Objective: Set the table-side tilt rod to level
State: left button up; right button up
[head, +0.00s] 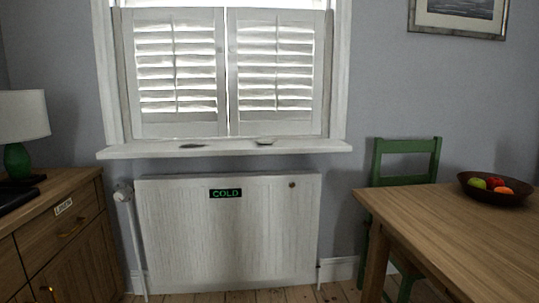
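Two white shutter panels stand shut side by side in the window. The right panel (275,122), nearer the table, has a thin vertical tilt rod (277,72) down the middle of its slats. The left panel (175,128) has a similar rod (175,72). Bright light shows between the slats of both panels. The slats look tilted, but their exact angle is too small to tell. Neither of my grippers is in view.
A white sill (225,149) juts out below, with two small things on it. A radiator (230,235) marked COLD stands underneath. A wooden table (450,225) with a fruit bowl (492,193) and green chair (405,165) is right; a sideboard (65,240) with a lamp (20,120) is left.

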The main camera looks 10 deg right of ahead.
aim_at(302, 32)
jog(key=i+z, duration=0.1)
jog(key=i, duration=0.4)
jog(key=i+z, duration=0.1)
jog(key=i, duration=0.45)
jog(key=i+j+z, duration=0.15)
jog(key=i, duration=0.35)
jog(key=i+j+z, duration=0.1)
jog(key=i, duration=0.4)
jog(key=i+j+z, duration=0.1)
jog(key=i, duration=0.4)
